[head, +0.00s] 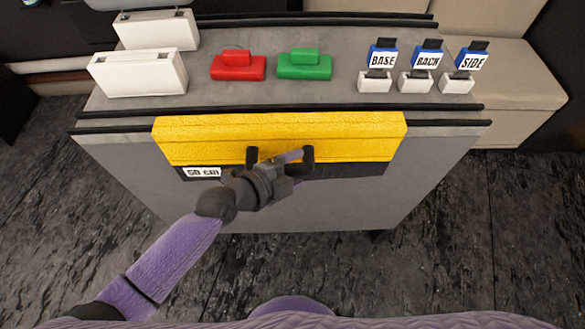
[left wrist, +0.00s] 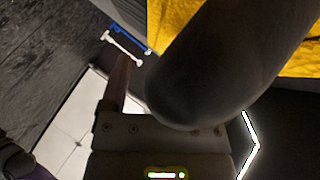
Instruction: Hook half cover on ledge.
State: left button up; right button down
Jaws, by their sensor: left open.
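The half cover appears to be the yellow panel (head: 280,130) along the front edge of the grey table. It hangs over the front ledge (head: 445,124), with a dark strip and a "50 cm" label (head: 202,172) below it. My left gripper (head: 280,157) is open, its two dark fingers in front of the panel's lower middle. I cannot tell whether they touch it. In the left wrist view, the yellow panel (left wrist: 180,20) shows at the top, with a large dark finger covering much of the picture. My right gripper is not in view.
On the grey table (head: 225,95) stand two white boxes (head: 139,73), a red block (head: 237,67), a green block (head: 304,66), and small white holders with blue BASE, BACK and SIDE labels (head: 428,58). A beige bench (head: 505,85) stands at the right. The dark floor in front is clear.

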pick_arm(q)
jog(key=shift+w, duration=0.1)
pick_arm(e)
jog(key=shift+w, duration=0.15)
pick_arm(q)
jog(key=c, duration=0.5)
grip_shut()
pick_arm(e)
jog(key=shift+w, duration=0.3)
